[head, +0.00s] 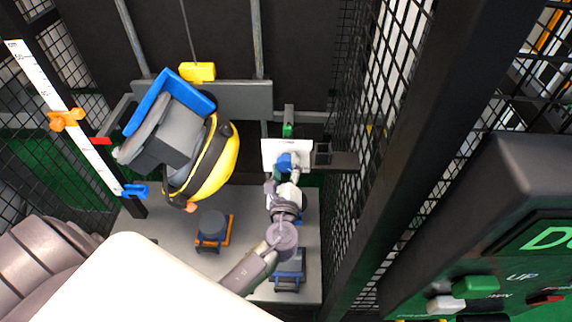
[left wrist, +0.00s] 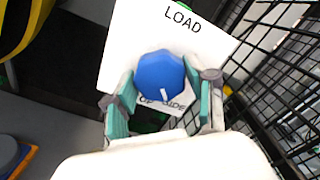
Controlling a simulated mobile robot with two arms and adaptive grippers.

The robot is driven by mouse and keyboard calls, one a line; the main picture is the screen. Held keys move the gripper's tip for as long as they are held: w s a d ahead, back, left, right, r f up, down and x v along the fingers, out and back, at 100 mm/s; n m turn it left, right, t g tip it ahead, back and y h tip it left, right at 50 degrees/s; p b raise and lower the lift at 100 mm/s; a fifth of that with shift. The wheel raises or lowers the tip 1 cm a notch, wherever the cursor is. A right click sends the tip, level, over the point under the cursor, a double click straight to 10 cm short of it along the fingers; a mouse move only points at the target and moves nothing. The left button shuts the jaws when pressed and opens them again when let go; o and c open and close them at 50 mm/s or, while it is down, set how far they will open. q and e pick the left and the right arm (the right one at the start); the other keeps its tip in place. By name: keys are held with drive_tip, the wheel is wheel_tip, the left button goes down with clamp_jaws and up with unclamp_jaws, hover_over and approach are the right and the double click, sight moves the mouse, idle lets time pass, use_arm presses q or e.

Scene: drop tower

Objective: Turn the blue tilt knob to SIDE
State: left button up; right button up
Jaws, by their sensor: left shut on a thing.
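The blue tilt knob (left wrist: 160,77) sits on a white plate (left wrist: 125,45) marked LOAD at the top. Smaller lettering on the lower edge ends in what looks like SIDE and is partly hidden by the knob. The knob's white mark points toward the lower edge of the plate, near that lettering. My left gripper (left wrist: 160,105) has its teal-padded fingers on either side of the knob, shut on it. In the head view the knob (head: 284,161) also shows on the plate (head: 267,150) with the left gripper (head: 283,174) at it. My right gripper is not in view.
Black mesh fencing (head: 365,100) and a dark post (head: 400,130) stand close on the right. A tilted yellow-and-black device (head: 217,165) with a blue-edged grey block hangs left of the knob. A control panel with green and white buttons (head: 475,287) is at lower right.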

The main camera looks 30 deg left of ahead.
use_arm(q)
drive_tip(key=shift+f, duration=0.15)
idle(0.4)
drive_tip(key=o, duration=1.2)
drive_tip(key=shift+c, duration=0.2)
drive_tip(key=shift+s, duration=0.1)
drive_tip(key=v, duration=1.2)
